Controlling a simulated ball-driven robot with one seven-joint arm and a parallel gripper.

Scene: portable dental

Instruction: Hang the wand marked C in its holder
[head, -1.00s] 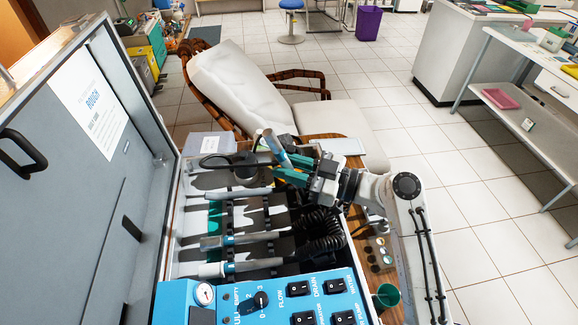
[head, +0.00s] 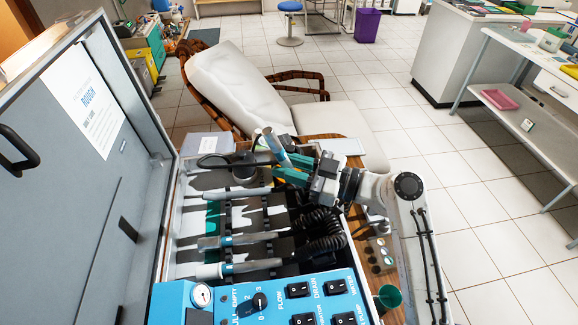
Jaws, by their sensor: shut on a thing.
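My gripper (head: 292,165) is above the far right part of an open dental case, with green fingers shut on a wand (head: 275,146). The held wand has a grey body with a blue band and is tilted, its upper end leaning left. No letter is legible on it. Several other wands lie in a row of dark holders in the case, among them one with a white tip (head: 210,271), one with a grey tip (head: 212,243) and one further back (head: 222,193). Which holder is marked C cannot be read.
A blue control panel (head: 275,298) with switches and a gauge fills the case's near end. The raised grey lid (head: 70,190) stands on the left. A reclined white chair (head: 235,90) stands behind. A green cup (head: 388,296) is at the right.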

